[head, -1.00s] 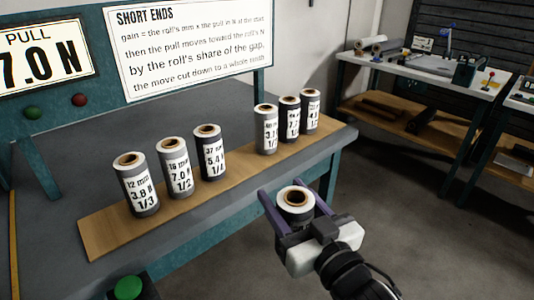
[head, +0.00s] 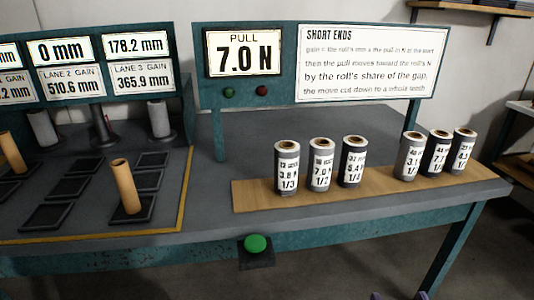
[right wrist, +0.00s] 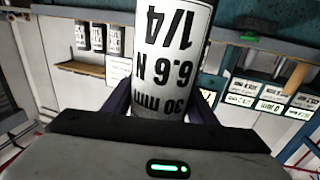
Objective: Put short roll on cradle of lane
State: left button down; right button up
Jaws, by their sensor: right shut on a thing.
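My right gripper (right wrist: 163,104) is shut on a short roll (right wrist: 172,55) with a white label reading 30 mm, 6.6 N, 1/4, upside down in the right wrist view. In the head view only the purple fingertips of this gripper (head: 399,296) show at the bottom edge; the held roll is out of that view. Dark square cradles (head: 46,216) lie in lanes on the left of the table. A brown core (head: 126,188) stands on the front right cradle. A grey roll (head: 159,120) stands behind on the right. My left gripper is not in view.
A wooden board (head: 385,191) carries several upright labelled rolls (head: 320,165). The pull display (head: 243,52) reads 7.0 N. Lane displays (head: 143,75) stand at the back left. A green button (head: 257,243) sits on the table's front. A yellow line (head: 185,190) borders the lanes.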

aim_at(48, 216)
jog(key=u, duration=0.4)
jog(key=k, duration=0.9)
jog(key=u, duration=1.15)
jog(key=i, duration=1.6)
jog(key=z, duration=0.55)
